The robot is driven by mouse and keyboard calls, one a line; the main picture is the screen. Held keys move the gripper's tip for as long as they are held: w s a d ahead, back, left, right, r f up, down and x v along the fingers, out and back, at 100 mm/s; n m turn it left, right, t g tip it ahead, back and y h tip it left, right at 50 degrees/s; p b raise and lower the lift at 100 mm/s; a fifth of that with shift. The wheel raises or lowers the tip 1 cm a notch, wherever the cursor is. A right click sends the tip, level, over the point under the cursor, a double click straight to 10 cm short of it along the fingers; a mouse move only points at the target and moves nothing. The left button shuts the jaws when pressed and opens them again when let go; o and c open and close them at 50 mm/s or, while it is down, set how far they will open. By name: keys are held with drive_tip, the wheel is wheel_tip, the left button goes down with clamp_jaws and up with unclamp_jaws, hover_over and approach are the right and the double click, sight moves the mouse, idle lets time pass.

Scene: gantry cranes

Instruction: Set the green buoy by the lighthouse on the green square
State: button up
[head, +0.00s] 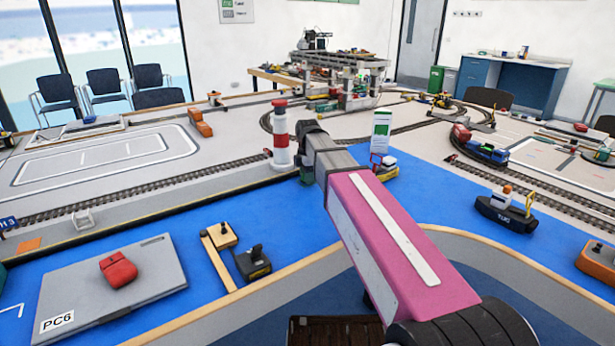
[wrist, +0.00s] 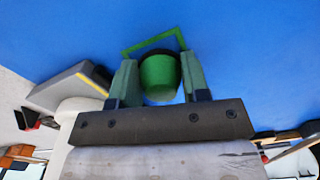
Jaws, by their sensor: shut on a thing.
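The green buoy (wrist: 160,75) is between the two fingers of my gripper (wrist: 159,80) in the wrist view, and the gripper is shut on it. A green square outline (wrist: 148,43) on the blue surface shows just beyond the buoy. The buoy overlaps part of the outline, and I cannot tell whether it touches the surface. In the head view the red and white lighthouse (head: 281,138) stands just left of my gripper (head: 306,177). The arm hides the outline there, and the buoy is hard to make out.
A boat with a yellow hull (head: 384,167) lies just right of my gripper. A black tug (head: 506,211) is farther right. A grey laptop (head: 75,293) with a red object (head: 118,270) lies front left. Railway track (head: 110,192) runs behind the blue area.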

drive_tip(key=shift+f, duration=0.15)
drive_tip(key=o, duration=0.9)
wheel_tip(320, 180, up, 12)
drive_tip(key=shift+r, duration=0.2)
idle(0.3)
